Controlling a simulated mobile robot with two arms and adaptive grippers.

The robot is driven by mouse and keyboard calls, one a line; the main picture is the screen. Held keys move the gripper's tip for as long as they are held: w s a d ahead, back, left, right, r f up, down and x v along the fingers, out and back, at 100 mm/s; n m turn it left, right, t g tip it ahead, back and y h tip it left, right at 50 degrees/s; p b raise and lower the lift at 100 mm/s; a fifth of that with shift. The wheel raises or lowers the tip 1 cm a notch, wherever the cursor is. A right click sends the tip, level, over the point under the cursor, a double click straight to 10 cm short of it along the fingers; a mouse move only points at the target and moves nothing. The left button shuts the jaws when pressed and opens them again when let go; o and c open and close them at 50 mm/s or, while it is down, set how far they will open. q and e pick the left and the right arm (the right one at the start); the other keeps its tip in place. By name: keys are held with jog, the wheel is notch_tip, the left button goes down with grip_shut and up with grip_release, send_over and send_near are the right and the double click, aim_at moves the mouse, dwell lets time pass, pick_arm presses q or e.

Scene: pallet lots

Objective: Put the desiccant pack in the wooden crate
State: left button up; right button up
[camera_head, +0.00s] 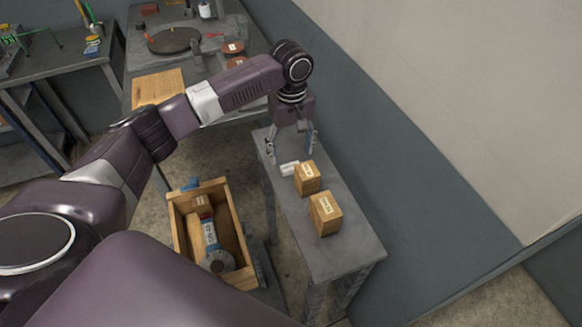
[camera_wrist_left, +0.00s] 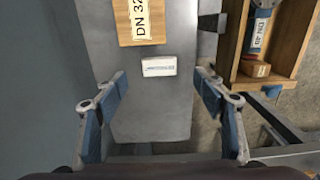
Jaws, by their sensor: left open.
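The desiccant pack (camera_head: 289,168) is a small white packet lying on a narrow grey table, beside a cardboard box. In the left wrist view the pack (camera_wrist_left: 158,67) lies flat with dark print, ahead of and between my fingers. My left gripper (camera_head: 291,148) is open and empty, pointing down over the table close to the pack; its blue-padded fingers also show in the left wrist view (camera_wrist_left: 163,110). The wooden crate (camera_head: 248,272) stands low to the left of the table, holding a blue-and-grey flanged part and a small box. My right gripper is not in view.
Two cardboard boxes, a nearer one (camera_head: 325,213) and a farther one (camera_head: 307,178), stand on the narrow table (camera_head: 345,258). A wall runs close along its right side. A workbench with a wooden board (camera_head: 158,86) and a round dark plate (camera_head: 174,40) stands behind.

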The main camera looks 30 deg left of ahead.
aim_at(291, 166)
pick_arm(q)
notch_tip(291, 166, down, 6)
jog(key=shift+r+p, duration=0.15)
jog(key=shift+p, duration=0.3)
jog(key=c, duration=1.1)
jog(key=shift+w+r, duration=0.1)
jog(key=shift+r, duration=0.05)
